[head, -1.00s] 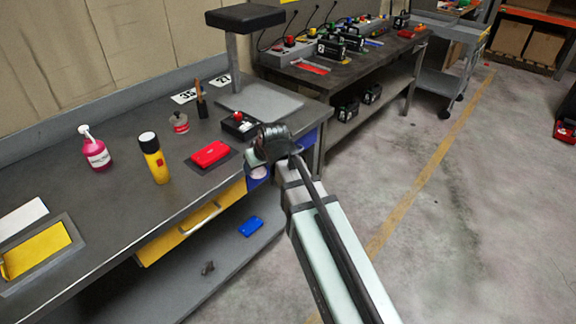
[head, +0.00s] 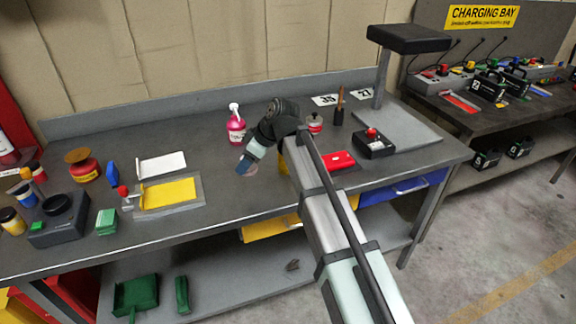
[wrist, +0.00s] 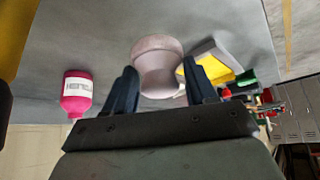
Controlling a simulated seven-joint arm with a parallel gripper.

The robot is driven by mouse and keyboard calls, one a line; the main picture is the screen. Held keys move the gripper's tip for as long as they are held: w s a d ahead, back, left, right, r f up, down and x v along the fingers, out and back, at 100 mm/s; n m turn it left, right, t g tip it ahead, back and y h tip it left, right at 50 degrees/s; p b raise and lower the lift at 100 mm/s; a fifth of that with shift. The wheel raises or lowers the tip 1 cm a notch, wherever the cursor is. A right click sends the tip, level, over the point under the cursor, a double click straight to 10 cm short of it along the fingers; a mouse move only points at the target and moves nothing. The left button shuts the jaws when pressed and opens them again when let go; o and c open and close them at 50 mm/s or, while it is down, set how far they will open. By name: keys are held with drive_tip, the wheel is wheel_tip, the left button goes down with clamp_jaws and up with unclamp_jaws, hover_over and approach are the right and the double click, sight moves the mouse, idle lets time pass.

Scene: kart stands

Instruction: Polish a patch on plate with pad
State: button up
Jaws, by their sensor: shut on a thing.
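My gripper (head: 246,166) is over the middle of the bench in the head view. In the wrist view its fingers (wrist: 161,88) are closed on a round, pale pinkish-grey pad (wrist: 157,52) with a narrower grip. The pad's lower edge (head: 252,172) shows small under the fingers in the head view. A yellow plate (head: 168,193) lies in a grey frame to the left, apart from the pad; it shows partly behind the pad in the wrist view (wrist: 217,64). A white plate (head: 162,164) lies behind it. A red plate (head: 338,160) lies right of my gripper, partly hidden by my arm.
A pink bottle (head: 236,130) stands just behind my gripper. A yellow bottle (head: 283,165) is mostly hidden by my arm. The bench between gripper and yellow plate is clear.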

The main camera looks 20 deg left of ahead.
drive_tip(key=s+a+r+n+g+h, duration=0.1)
drive_tip(key=s+a+n+g, duration=0.1)
drive_tip(key=s+a, duration=0.3)
drive_tip(key=s+a+n+g+h, duration=0.1)
drive_tip(key=s+a+n, duration=0.4)
drive_tip(key=a, duration=0.7)
drive_tip(key=shift+s+a+r+n+g, duration=0.15)
drive_tip(key=shift+a+r+n+g, duration=0.15)
drive_tip(key=shift+r+g, duration=0.1)
drive_tip(key=shift+d+f, duration=0.1)
drive_tip(key=shift+f, duration=3.1)
drive_tip(key=shift+s+a+f, duration=0.25)
drive_tip(key=shift+a+f, duration=0.1)
drive_tip(key=shift+f, duration=0.2)
drive_tip(key=shift+c, duration=0.4)
drive_tip(key=shift+s+a, duration=2.1)
drive_tip(key=shift+s, duration=0.05)
drive_tip(key=shift+w+d, duration=2.5)
drive_tip(key=shift+w, duration=0.05)
wheel_tip(320, 180, up, 8)
drive_tip(key=shift+s+a, duration=0.1)
